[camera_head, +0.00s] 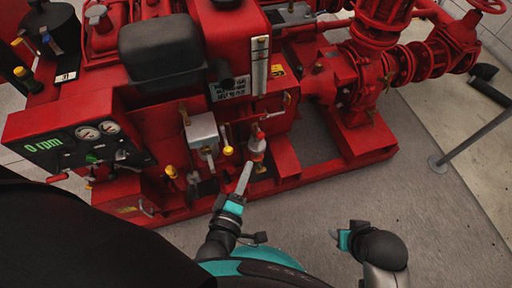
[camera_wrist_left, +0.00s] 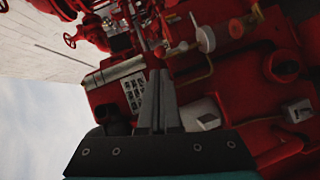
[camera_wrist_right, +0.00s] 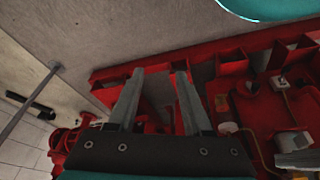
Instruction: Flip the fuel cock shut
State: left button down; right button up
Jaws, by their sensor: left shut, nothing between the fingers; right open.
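A red-and-white filter-like bowl (camera_head: 257,147) hangs on the front of the red pumpset, with small brass fittings around it. The fuel cock's lever is too small to make out surely among these fittings. My left gripper (camera_head: 246,166) is shut and empty, its fingertips just below and left of the bowl in the head view; I cannot tell whether they touch anything. In the left wrist view the shut fingers (camera_wrist_left: 158,76) point at the machine, with a pale round part (camera_wrist_left: 205,39) and a brass pipe beyond them. My right gripper (camera_wrist_right: 154,82) is open and empty, low over the floor.
A yellow-capped part (camera_head: 228,150) and a grey box (camera_head: 202,130) sit left of the bowl. The control panel (camera_head: 88,146) reads 0 rpm. Red pump pipes (camera_head: 405,65) stand at right. Bare grey floor (camera_head: 420,200) lies in front of the red base frame.

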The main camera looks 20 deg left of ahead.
aim_at(260, 137)
pick_arm(q)
jog(key=w+f+b, duration=0.1)
jog(key=w+b, duration=0.1)
jog(key=w, duration=0.6)
jog(key=shift+w+f+b, duration=0.15)
jog(key=shift+f+b, duration=0.05)
jog(key=shift+b, duration=0.15)
pick_arm(e)
notch_tip(260, 137, up, 7)
jog(key=t, duration=0.1)
jog(key=shift+w+f, duration=0.2)
jog(key=shift+w, duration=0.05)
